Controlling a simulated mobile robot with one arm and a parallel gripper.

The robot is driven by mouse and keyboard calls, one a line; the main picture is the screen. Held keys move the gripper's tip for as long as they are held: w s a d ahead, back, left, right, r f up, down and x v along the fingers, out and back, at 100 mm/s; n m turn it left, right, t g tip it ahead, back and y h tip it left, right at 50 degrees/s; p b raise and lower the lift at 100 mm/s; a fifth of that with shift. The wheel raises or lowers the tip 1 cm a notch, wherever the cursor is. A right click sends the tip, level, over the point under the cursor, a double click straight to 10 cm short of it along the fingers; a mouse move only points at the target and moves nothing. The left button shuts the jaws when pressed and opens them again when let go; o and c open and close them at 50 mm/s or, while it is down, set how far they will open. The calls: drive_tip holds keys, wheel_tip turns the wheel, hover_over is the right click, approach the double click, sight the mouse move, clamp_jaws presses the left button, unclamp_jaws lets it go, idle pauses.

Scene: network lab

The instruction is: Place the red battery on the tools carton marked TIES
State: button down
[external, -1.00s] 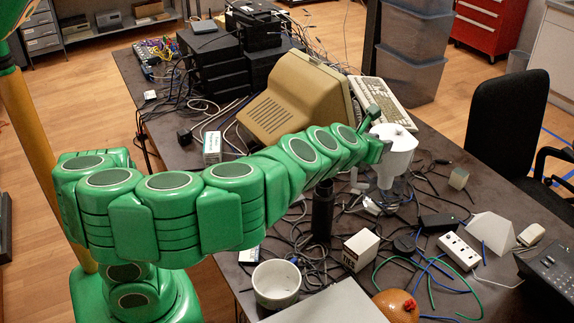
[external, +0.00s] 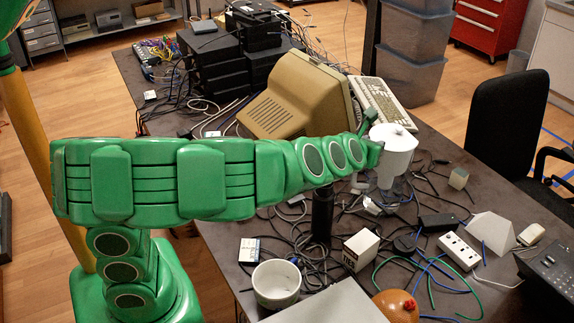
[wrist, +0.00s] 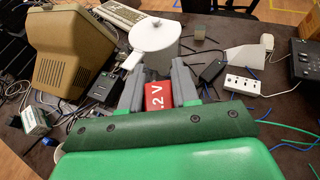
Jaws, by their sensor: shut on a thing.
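My gripper (wrist: 157,82) is shut on the red battery (wrist: 158,98), whose white "2 V" marking shows between the grey fingers in the wrist view. In the external view the battery and fingers cannot be made out; my arm ends near the white lidded pot (external: 394,158). A white carton with a green label (wrist: 35,120) stands at the left in the wrist view. Another white carton with a dark label (external: 361,250) stands on the near part of the table in the external view.
The beige monitor (external: 290,98) and the keyboard (external: 383,98) lie beyond my arm. A black cylinder (external: 322,215) and a white bowl (external: 276,284) stand nearer. A power strip (external: 459,250) and a pale pyramid (external: 492,233) are at the right. Loose cables cover much of the table.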

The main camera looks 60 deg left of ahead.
drive_tip(key=shift+d, duration=0.1)
drive_tip(key=s+r+n+g+y, duration=0.7)
drive_tip(key=s+r+n, duration=0.15)
drive_tip(key=s, duration=0.45)
hover_over(360, 234)
drive_tip(key=f, duration=3.1)
drive_tip(key=shift+s+f, duration=0.15)
drive_tip(key=shift+s, duration=0.15)
drive_tip(key=shift+w+f, duration=0.3)
drive_tip(key=shift+f, duration=0.3)
drive_tip(key=shift+f+h, duration=0.3)
drive_tip(key=shift+f, duration=1)
